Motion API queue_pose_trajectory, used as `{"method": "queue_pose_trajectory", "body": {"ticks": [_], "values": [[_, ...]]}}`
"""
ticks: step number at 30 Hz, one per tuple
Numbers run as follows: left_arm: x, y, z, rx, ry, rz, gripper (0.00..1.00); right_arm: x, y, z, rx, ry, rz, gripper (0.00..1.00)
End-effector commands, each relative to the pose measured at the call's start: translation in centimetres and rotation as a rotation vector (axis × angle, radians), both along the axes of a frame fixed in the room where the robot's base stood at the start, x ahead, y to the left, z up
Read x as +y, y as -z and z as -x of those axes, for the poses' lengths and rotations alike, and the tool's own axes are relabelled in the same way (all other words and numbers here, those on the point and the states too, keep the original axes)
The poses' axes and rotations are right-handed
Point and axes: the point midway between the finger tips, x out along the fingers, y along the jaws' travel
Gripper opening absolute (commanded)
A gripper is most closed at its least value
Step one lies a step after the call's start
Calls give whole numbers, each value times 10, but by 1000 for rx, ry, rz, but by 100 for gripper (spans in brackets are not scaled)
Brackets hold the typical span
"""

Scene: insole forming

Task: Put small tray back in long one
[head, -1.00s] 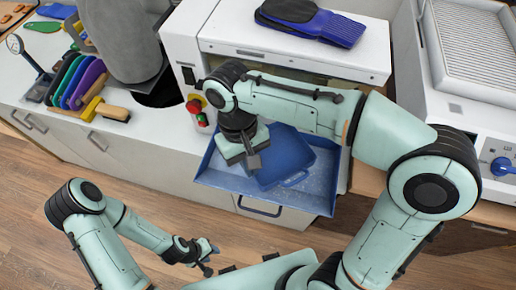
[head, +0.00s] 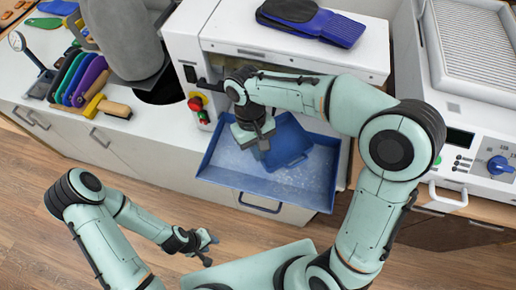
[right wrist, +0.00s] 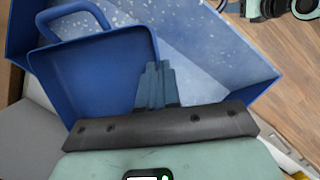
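The small blue tray (head: 290,138) has a loop handle and lies tilted over the back part of the long blue tray (head: 322,178), partly under the machine's front. My right gripper (head: 263,152) is at its left side in the head view. In the right wrist view, the fingers (right wrist: 155,85) are close together on the side wall of the small tray (right wrist: 95,75). The speckled floor of the long tray (right wrist: 205,45) shows beyond it. My left gripper (head: 211,250) is empty, with its fingers apart, in front of the cabinet.
The long tray sticks out from the white machine (head: 290,62), which has blue insoles (head: 312,20) on top. A red button (head: 196,103) is left of the tray. Another machine (head: 470,110) is at right.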

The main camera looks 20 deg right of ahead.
Motion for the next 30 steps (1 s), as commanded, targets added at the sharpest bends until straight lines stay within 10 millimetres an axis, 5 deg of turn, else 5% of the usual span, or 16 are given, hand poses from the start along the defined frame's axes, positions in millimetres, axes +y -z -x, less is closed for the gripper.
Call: {"method": "queue_pose_trajectory", "body": {"ticks": [19,22,30], "values": [[0,7,7,8,-1,0,39,0,12,1,1,0,1,0],[0,7,7,8,0,0,39,0,12,0,1,0,1,28],[0,6,7,8,0,0,39,0,11,0,1,0,0,28]]}}
